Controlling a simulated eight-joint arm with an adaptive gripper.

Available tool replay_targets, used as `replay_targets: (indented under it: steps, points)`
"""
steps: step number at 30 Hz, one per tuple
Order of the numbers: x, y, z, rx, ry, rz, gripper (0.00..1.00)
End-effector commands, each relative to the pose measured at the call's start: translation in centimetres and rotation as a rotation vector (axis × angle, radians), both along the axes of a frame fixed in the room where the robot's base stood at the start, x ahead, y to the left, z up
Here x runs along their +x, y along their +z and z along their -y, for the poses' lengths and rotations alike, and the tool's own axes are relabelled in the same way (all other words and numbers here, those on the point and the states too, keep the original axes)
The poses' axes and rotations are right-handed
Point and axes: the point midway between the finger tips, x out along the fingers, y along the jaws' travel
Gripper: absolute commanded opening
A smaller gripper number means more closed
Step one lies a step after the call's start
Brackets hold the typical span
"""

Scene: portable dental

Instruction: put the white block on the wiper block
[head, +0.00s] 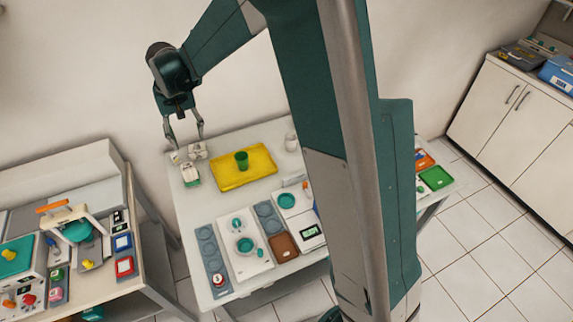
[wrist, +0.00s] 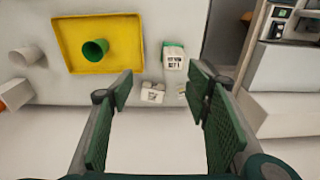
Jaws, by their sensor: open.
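My gripper (head: 184,138) is open and empty, pointing down above the back left of the table. In the wrist view, a small white block with dark print (wrist: 153,92) shows between my fingers; it also shows in the head view (head: 197,150). A white block with a green end and dark print (wrist: 173,57) stands apart from it, nearer the table front (head: 191,174). A smaller pale piece (wrist: 181,90) lies beside my right finger, partly hidden, and shows at the left in the head view (head: 175,157). I cannot tell from the print which is the wiper block.
A yellow tray (head: 262,172) holding a green cup (head: 241,160) lies right of the blocks in the head view. Several dishes and modules fill the table front. A wall is close behind my gripper. A second bench (head: 150,255) stands left.

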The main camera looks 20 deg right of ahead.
Motion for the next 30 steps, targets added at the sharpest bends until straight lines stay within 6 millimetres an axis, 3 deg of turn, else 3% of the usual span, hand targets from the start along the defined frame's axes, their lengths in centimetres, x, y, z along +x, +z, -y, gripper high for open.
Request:
replay_targets:
  steps: [12, 30]
  points:
    - [-5.2, 6.3, 4.8, 0.016, -0.002, 0.087, 0.48]
    - [-13.9, 12.3, 10.7, 0.026, -0.003, 0.213, 0.48]
